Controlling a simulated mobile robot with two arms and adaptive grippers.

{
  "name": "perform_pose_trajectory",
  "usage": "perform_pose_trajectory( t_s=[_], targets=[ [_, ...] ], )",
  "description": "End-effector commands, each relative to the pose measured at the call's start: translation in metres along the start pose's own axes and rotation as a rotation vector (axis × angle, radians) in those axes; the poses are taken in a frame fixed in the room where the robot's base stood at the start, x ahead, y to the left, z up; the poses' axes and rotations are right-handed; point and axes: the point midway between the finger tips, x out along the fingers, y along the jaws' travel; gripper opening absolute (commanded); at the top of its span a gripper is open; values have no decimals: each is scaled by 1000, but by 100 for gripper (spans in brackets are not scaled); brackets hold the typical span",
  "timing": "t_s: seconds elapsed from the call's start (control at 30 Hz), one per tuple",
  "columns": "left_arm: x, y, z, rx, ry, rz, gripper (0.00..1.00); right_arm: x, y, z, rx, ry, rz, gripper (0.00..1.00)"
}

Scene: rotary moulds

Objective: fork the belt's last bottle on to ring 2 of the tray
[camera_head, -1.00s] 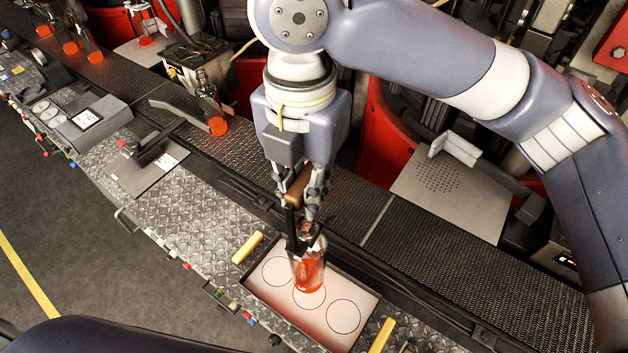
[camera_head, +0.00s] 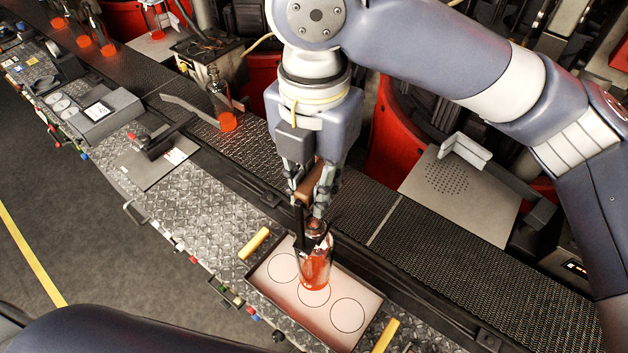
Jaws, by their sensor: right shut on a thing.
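My right gripper (camera_head: 311,200) is shut on the brown handle of a dark fork (camera_head: 299,218), pointing down over the tray. The fork's lower end is at the neck of a clear bottle with orange-red content (camera_head: 315,264). The bottle is upright and its base overlaps the middle ring of the pale tray (camera_head: 371,297). I cannot tell whether the base touches the tray. The rings on either side of it are empty. Another such bottle (camera_head: 224,112) stands on the dark belt (camera_head: 265,140) by a metal guide. My left gripper is not in view.
The tray has yellow handles (camera_head: 255,242) at both ends and sits on a metal ledge. A grey console (camera_head: 97,115) and a flat plate (camera_head: 155,160) lie to the left. Several more bottles (camera_head: 83,40) are at the belt's far left. A perforated grey plate (camera_head: 450,190) lies behind the belt.

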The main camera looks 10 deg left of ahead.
Motion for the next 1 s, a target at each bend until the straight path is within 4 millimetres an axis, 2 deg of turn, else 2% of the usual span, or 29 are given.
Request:
perform_pose_trajectory(
  t_s=[0.27,0.43,1.0],
  targets=[
    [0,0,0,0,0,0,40,-1,0,0,0,-1,2,0],
    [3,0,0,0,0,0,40,6,0,0,0,0,2,0],
    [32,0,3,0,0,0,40,68,0,0,0,0,1,0]
  ],
)
